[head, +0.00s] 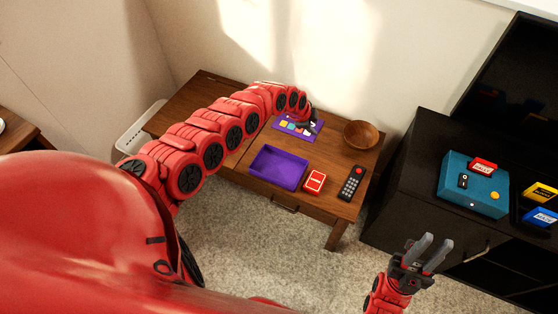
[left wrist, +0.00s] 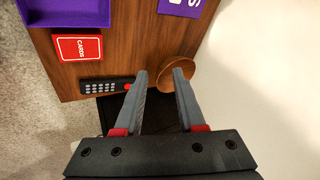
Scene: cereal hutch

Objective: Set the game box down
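A purple open box (head: 278,168) lies on the wooden table, and its corner shows in the left wrist view (left wrist: 65,14). A purple flat piece with coloured squares and white lettering (head: 291,130), which looks like the game box's printed top, lies behind it; its edge shows in the left wrist view (left wrist: 180,8). My left gripper (head: 313,122) is above the right end of the printed piece and partly hides it. In the left wrist view its fingers (left wrist: 160,75) are apart with nothing between them. My right gripper (head: 430,248) is open and empty, low in front of the black cabinet.
A red card box (head: 315,181), a black remote (head: 351,183) and a wooden bowl (head: 361,134) stand on the table's right part. The black cabinet (head: 405,190) at right holds a teal box (head: 470,190) and small cartridges. A white basket (head: 135,135) stands left of the table.

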